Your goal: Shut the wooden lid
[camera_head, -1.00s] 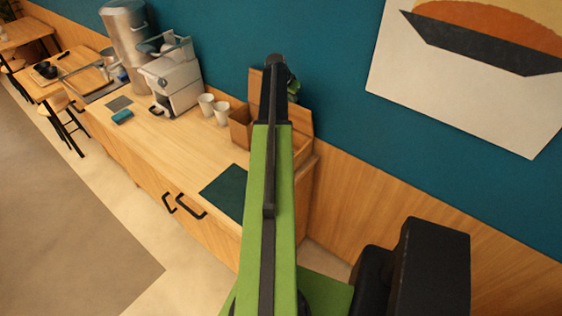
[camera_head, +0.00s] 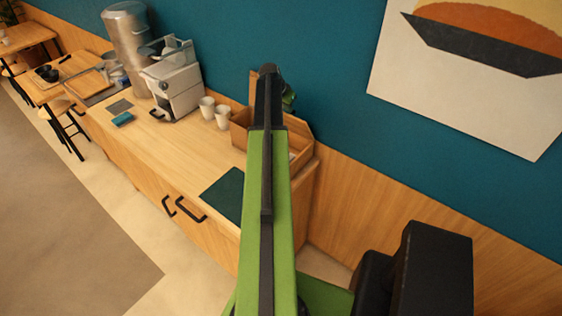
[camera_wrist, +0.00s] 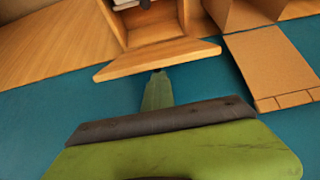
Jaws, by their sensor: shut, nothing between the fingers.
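An upright wooden panel, which looks like the raised lid (camera_head: 253,88), stands at the back of a brown box (camera_head: 239,132), against the wall. My arm hides part of it in the head view. In the wrist view the raised panel (camera_wrist: 275,62) is at the right, joined to the box's open end (camera_wrist: 240,12). My gripper (camera_wrist: 157,80) is shut and empty. Its green tip is left of that panel and close to the wooden edge of a neighbouring open box (camera_wrist: 158,58). I cannot tell whether it touches that edge.
Two white cups (camera_head: 215,110) stand left of the brown box. A coffee machine (camera_head: 173,82) and a metal urn (camera_head: 131,48) stand farther left. A dark green mat (camera_head: 224,194) lies at the counter's front. The counter's middle (camera_head: 165,143) is clear. A teal wall stands behind.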

